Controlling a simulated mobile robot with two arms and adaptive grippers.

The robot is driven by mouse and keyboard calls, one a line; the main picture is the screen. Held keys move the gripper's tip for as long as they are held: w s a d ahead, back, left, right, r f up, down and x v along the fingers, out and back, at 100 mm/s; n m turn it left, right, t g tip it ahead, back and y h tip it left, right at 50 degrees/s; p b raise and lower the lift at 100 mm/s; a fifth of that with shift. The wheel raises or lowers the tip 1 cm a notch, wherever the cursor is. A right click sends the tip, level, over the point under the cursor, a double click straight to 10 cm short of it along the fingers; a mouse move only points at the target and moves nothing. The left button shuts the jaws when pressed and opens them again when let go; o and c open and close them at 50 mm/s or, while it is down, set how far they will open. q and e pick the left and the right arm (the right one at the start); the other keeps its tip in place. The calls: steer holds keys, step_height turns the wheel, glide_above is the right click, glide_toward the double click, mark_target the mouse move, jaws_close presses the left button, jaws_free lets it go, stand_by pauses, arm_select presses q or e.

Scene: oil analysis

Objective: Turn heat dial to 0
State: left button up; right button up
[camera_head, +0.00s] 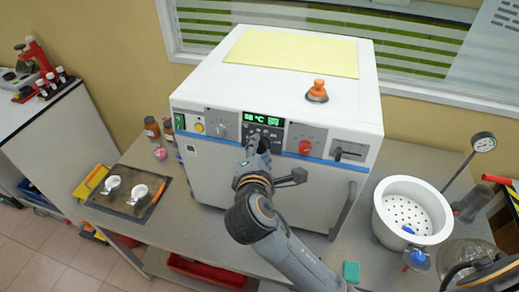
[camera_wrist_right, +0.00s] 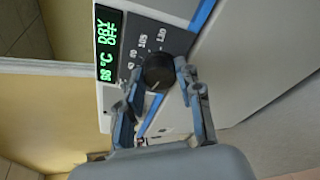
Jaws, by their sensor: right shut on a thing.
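The white oven (camera_head: 285,100) stands on the grey bench, with a control panel across its upper front. The black heat dial (camera_wrist_right: 158,70) is below the green display (camera_head: 262,119), with a ring of printed numbers around it. My right gripper (camera_head: 257,143) is at the panel. In the wrist view my right gripper (camera_wrist_right: 160,76) has one finger on each side of the dial, shut on it. The head view mostly hides the dial behind this gripper. My left gripper is not in view.
The oven's door handle (camera_head: 343,211) is to the right of my arm.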

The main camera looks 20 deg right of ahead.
steer(key=o, duration=1.1)
steer(key=shift+o, duration=0.2)
steer(key=shift+s, duration=0.1)
steer(key=v, duration=0.7)
steer(key=shift+s+a, duration=0.1)
steer(key=shift+s, duration=0.05)
